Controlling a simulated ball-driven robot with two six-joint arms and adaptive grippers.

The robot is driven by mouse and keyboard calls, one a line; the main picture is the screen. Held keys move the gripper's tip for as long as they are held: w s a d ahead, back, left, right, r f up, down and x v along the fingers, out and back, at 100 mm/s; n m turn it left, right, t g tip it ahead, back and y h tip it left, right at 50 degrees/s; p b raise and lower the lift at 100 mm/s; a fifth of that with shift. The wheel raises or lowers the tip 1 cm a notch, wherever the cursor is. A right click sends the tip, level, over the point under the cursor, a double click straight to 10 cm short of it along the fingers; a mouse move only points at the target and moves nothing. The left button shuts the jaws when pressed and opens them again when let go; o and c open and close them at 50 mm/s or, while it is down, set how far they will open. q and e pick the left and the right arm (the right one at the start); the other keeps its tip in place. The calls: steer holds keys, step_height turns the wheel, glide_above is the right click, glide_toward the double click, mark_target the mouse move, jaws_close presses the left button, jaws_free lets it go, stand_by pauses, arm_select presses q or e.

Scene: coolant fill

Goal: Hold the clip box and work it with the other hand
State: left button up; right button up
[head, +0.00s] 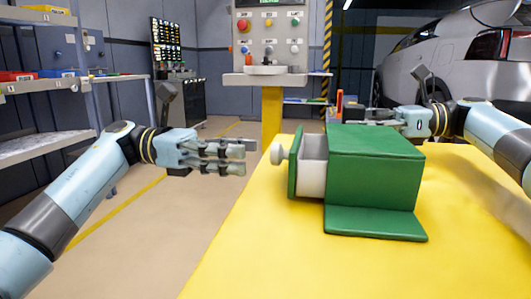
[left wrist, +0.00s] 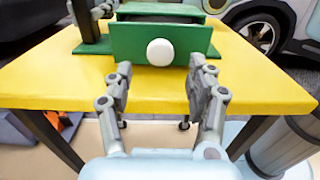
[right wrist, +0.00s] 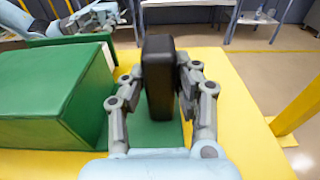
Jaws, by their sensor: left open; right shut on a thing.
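The clip box (head: 375,165) is a green box on the yellow table, with a drawer pulled partly out on its left side. The drawer (head: 312,178) has white inner walls, a green front and a white round knob (head: 277,153). My left gripper (head: 243,160) is open and empty, just left of the knob and apart from it. In the left wrist view the knob (left wrist: 160,52) lies beyond and between the fingers. My right gripper (right wrist: 160,80) is shut on a black upright handle (right wrist: 158,70), which rises from the box's green base flange; the box mostly hides it in the head view.
The yellow table (head: 240,255) is clear in front of the box. A control panel (head: 268,40) with buttons stands on a yellow post at the back. A shelf (head: 40,150) stands at the left and a silver car (head: 440,55) at the right.

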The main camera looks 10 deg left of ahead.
arm_select(q)
steer(key=d, duration=0.5)
steer(key=shift+d, duration=0.15)
steer(key=shift+c, duration=0.2)
jaws_close()
